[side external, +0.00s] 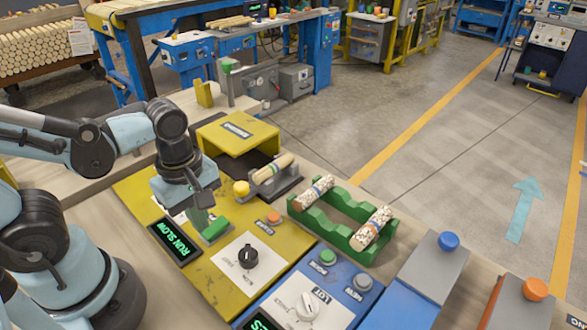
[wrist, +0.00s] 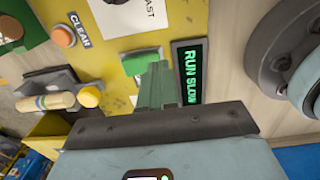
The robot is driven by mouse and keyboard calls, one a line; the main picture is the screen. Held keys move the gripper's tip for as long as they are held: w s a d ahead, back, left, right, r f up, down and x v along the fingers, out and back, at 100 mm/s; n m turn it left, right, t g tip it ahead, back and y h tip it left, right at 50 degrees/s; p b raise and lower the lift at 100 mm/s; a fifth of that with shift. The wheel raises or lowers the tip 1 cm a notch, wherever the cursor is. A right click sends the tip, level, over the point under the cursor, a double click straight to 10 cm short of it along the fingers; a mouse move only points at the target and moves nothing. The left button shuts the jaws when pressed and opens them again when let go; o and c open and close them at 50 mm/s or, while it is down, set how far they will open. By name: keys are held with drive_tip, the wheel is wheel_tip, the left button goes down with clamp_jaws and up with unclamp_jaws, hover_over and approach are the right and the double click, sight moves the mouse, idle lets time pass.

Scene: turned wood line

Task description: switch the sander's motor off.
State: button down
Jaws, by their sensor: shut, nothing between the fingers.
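The sander's yellow panel (side external: 205,275) carries a lit black display (side external: 173,241) reading RUN SLOW; the display also shows in the wrist view (wrist: 191,72). A green switch (side external: 216,231) sits beside the display, and it shows in the wrist view (wrist: 139,63). My gripper (side external: 204,212) points down just over this switch, its fingers shut and empty. In the wrist view the fingertips (wrist: 157,67) overlap the switch's edge; I cannot tell whether they touch. A black knob (side external: 248,257) on a white label stands nearer the camera.
An orange CLEAR button (side external: 273,218) and a yellow knob (side external: 241,189) are nearby. A wooden piece (side external: 272,169) lies in a grey holder before the yellow hood (side external: 236,130). A green rack (side external: 330,223) holds two speckled pieces. A blue panel (side external: 270,303) stands right.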

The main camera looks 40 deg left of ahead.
wheel_tip(320, 180, up, 12)
drive_tip(key=s, duration=0.2)
idle(0.6)
drive_tip(key=shift+s+r, duration=0.1)
